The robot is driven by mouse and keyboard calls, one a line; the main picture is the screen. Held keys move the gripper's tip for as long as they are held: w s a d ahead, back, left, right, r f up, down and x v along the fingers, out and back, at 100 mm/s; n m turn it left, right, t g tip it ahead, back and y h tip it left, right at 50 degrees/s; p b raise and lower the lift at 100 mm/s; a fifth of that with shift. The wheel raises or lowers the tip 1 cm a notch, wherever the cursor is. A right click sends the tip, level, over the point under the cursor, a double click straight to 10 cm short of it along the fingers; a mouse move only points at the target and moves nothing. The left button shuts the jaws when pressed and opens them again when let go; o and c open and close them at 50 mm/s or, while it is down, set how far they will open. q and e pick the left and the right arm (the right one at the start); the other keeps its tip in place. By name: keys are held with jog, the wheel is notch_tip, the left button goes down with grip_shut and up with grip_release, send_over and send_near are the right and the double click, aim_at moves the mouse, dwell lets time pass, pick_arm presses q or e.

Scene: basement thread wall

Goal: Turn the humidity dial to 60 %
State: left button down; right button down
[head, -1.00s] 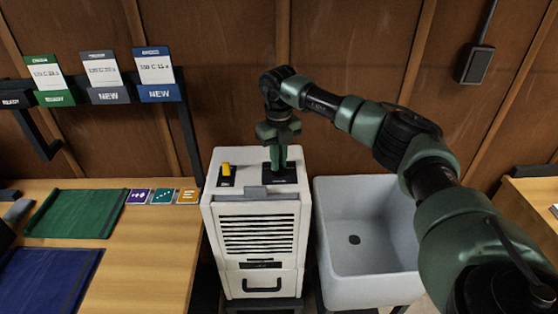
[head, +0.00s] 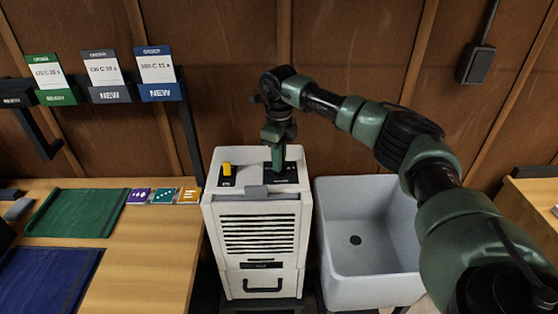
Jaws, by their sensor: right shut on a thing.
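The dehumidifier (head: 258,236) is a white box with a louvred front, standing between the table and the sink. On its top are a yellow switch (head: 227,169) at the left and a black dial plate (head: 286,180) at the right. My right gripper (head: 278,165) points down onto this plate from above, shut at the dial. The dial itself is hidden by the fingers, and its setting cannot be read. My left gripper is not in view.
A grey sink (head: 366,238) stands right of the dehumidifier. At the left, a wooden table (head: 146,240) holds a green mat (head: 77,212), a blue mat (head: 48,278) and several small coloured cards. Order cards hang on a rack above. A wooden wall is close behind.

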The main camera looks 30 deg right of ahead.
dwell(0.3)
jog(key=c, duration=1.5)
grip_release()
notch_tip(320, 180, up, 7)
jog(key=shift+f+b, duration=0.2)
jog(key=shift+b, duration=0.7)
jog(key=shift+r, duration=0.65)
